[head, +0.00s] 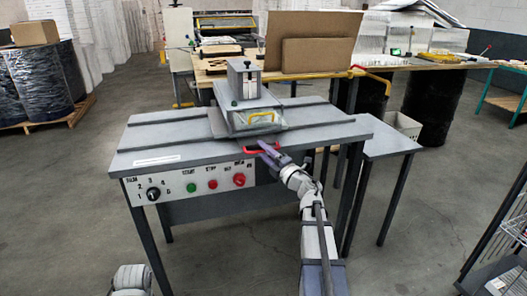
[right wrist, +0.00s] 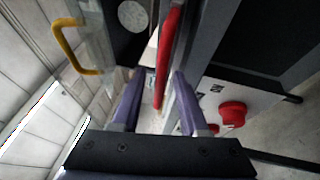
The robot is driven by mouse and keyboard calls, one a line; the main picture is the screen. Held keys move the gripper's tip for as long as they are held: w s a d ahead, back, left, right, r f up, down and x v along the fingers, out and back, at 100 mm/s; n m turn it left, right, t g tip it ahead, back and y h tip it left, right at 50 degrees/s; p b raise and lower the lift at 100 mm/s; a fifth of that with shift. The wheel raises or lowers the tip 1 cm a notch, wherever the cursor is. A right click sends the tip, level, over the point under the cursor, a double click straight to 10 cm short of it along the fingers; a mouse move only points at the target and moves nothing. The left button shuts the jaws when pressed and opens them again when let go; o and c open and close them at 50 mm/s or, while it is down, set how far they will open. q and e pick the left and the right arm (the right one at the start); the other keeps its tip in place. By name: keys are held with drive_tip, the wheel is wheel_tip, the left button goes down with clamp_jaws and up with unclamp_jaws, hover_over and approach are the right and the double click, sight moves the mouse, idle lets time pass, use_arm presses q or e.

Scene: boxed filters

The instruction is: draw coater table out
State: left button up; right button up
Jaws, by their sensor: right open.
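The coater table (head: 150,137) is a grey-topped bench with dark legs and a front control panel (head: 195,186). A red handle (head: 254,151) is at the table's front edge, below the grey coater unit (head: 243,84) with its yellow handle (head: 262,114). My right gripper (head: 266,151) is at the red handle. In the right wrist view the purple fingers (right wrist: 158,98) are apart, and the red handle (right wrist: 167,60) lies between their lines; contact cannot be told. The yellow handle (right wrist: 66,45) also shows there.
A lower grey side table (head: 385,143) stands against the coater table's right. Behind are a workbench with cardboard boxes (head: 318,53) and a black drum (head: 437,105). A wire rack (head: 500,250) is at the right front. Floor to the left is clear.

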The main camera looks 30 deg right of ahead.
drive_tip(key=shift+c, duration=0.3)
clamp_jaws()
idle(1.1)
